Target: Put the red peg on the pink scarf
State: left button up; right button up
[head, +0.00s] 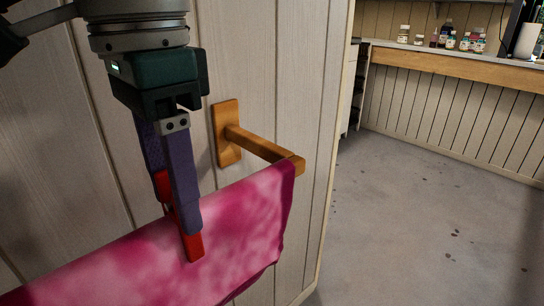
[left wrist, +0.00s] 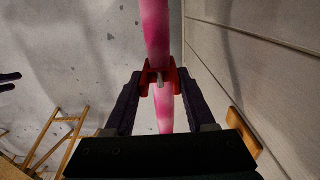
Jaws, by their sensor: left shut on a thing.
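The pink scarf (head: 130,262) hangs over a wooden wall rail (head: 262,146) in the head view. It shows as a narrow pink band in the left wrist view (left wrist: 156,30). My left gripper (head: 181,212) points down over the scarf's top edge and is shut on the red peg (head: 194,247). The peg also shows between the fingertips in the left wrist view (left wrist: 173,76), with a red jaw on each side of the band. It straddles the scarf; whether its jaws pinch the cloth cannot be told.
A pale panelled wall (head: 235,60) stands close behind the rail. Several bottles (head: 465,41) stand on a far counter at the back right. The grey floor (head: 410,215) to the right is open. A wooden frame (left wrist: 65,135) shows at lower left in the left wrist view.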

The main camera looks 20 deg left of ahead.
pick_arm(q)
jog(key=o, duration=1.4)
notch_tip(320, 180, up, 10)
jog(key=p, duration=0.1)
